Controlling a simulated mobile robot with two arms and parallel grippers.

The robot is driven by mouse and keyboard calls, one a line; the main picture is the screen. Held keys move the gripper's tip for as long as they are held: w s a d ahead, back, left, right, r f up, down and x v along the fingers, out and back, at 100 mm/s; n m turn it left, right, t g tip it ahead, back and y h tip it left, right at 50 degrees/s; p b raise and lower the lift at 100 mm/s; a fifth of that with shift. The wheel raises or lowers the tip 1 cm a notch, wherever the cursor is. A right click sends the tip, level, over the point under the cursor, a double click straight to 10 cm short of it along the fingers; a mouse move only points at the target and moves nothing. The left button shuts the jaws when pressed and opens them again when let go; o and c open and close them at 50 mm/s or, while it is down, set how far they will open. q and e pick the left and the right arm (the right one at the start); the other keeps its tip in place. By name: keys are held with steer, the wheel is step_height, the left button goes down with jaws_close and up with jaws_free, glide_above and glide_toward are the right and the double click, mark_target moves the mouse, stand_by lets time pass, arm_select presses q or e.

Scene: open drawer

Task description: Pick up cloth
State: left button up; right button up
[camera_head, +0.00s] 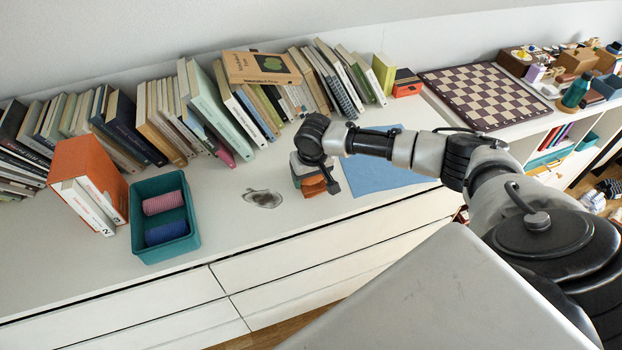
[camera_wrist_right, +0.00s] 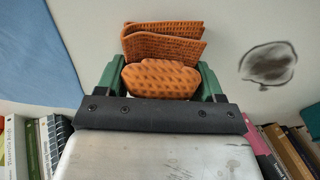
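An orange folded cloth (camera_head: 314,186) with a dotted texture is on the white cabinet top, right of the grey stain. In the right wrist view the cloth (camera_wrist_right: 163,42) has stacked folds, and its near rounded fold lies between my two green fingers. My right gripper (camera_head: 308,170) points down over the cloth. In the wrist view the right gripper (camera_wrist_right: 160,80) has its fingers wide apart, one on each side of the cloth; whether they press on it is hard to tell. The gripper hides part of the cloth in the head view. My left gripper is not in view.
A dark grey stain-like patch (camera_head: 262,198) lies left of the cloth. A blue sheet (camera_head: 375,176) lies to the right, partly under my arm. A teal box (camera_head: 148,254) with rolls stands left. Books (camera_head: 208,108) line the back; a chessboard (camera_head: 485,95) is at right.

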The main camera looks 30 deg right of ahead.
steer(key=c, duration=0.3)
steer(key=shift+r, duration=0.45)
steer(key=r, duration=0.3)
steer(key=shift+s+d+r, duration=0.25)
steer(key=shift+s+r, duration=0.1)
steer(key=s+d+r, duration=0.4)
steer(key=s+r, duration=0.2)
steer(key=s, duration=0.3)
steer(key=shift+s+d+r, duration=0.25)
steer(key=shift+s+d, duration=0.1)
steer(key=shift+s, duration=0.05)
